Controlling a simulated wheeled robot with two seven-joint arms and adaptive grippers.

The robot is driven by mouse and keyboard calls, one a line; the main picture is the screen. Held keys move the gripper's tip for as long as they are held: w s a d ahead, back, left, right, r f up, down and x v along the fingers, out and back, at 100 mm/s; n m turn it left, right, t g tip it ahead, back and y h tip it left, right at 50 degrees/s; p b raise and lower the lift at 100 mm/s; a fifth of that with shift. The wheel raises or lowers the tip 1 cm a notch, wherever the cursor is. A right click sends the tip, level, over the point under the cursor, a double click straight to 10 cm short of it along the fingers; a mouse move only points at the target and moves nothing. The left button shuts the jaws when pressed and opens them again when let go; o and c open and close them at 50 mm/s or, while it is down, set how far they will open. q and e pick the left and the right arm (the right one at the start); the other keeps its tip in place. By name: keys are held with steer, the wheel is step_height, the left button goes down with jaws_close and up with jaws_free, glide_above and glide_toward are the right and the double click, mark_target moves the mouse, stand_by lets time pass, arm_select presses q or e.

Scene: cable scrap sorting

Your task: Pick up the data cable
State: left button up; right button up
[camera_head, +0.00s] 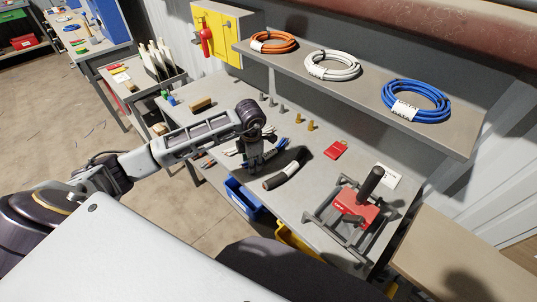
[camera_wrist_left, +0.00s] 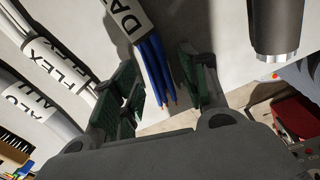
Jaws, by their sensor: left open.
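The data cable (camera_wrist_left: 128,18) has a white label of which "DA" can be read, with blue wires coming out of its end. In the left wrist view the blue wires lie between the two fingers of my left gripper (camera_wrist_left: 163,68). The fingers stand apart on either side of them, with gaps showing. In the head view my left gripper (camera_head: 254,166) points down at the workbench, partly covering the cables there. My right gripper is not in view.
Cables labelled FLEX (camera_wrist_left: 62,62) and ALU (camera_wrist_left: 35,102) lie left of the data cable. A thick black cable piece (camera_head: 286,169) lies close on the right. A blue bin (camera_head: 243,198) hangs at the bench's front edge. A red clamp device (camera_head: 357,210) stands further right.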

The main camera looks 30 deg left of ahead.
arm_select(q)
steer(key=shift+c, duration=0.3)
jaws_close()
steer(key=shift+r, duration=0.1)
step_height(320, 180, up, 10)
stand_by(0.7)
steer(key=shift+s, duration=0.1)
stand_by(0.5)
